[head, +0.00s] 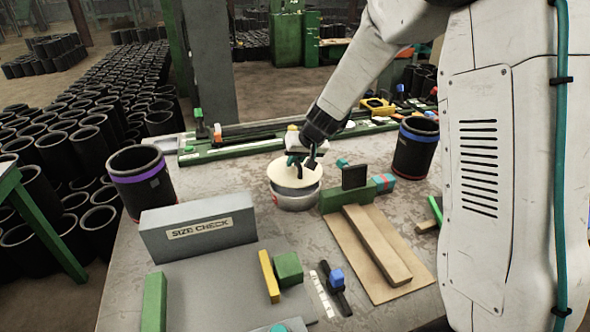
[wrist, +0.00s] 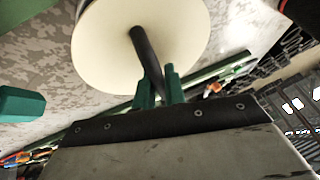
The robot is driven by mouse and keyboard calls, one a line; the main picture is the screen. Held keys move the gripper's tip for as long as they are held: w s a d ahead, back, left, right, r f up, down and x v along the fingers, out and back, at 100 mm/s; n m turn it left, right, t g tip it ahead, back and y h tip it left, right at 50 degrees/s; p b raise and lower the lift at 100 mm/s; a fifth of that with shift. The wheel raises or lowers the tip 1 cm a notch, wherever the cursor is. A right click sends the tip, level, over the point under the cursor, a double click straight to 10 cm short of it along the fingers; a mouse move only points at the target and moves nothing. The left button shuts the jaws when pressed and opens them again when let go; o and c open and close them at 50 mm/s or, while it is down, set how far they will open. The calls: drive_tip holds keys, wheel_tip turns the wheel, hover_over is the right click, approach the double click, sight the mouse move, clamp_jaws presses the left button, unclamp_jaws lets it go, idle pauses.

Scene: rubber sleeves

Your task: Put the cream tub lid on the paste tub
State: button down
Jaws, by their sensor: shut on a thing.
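The cream tub lid (head: 285,177) is a round cream disc with a dark upright handle. My gripper (head: 301,163) is shut on that handle, with its green fingertips (wrist: 158,88) closed around it in the wrist view. The lid's pale face (wrist: 185,40) fills the top middle of the wrist view. The paste tub (head: 298,202) is a grey round tub on the table, directly below the lid in the head view. The lid covers most of its opening from sight. I cannot tell whether the lid touches the rim.
A green block with a dark upright plate (head: 354,177) stands close right of the tub. The grey SIZE CHECK block (head: 200,228) is at front left. Black sleeves with purple (head: 142,182) and blue (head: 416,150) bands stand at either side. A green rail (head: 240,148) runs behind.

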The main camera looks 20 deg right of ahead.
sight(296, 169)
drive_tip(key=shift+w+f, duration=0.1)
drive_tip(key=shift+w, duration=0.1)
drive_tip(key=shift+f, duration=1.65)
drive_tip(key=c, duration=1.5)
unclamp_jaws()
drive_tip(key=shift+o, duration=0.2)
drive_tip(key=shift+s+d, duration=0.1)
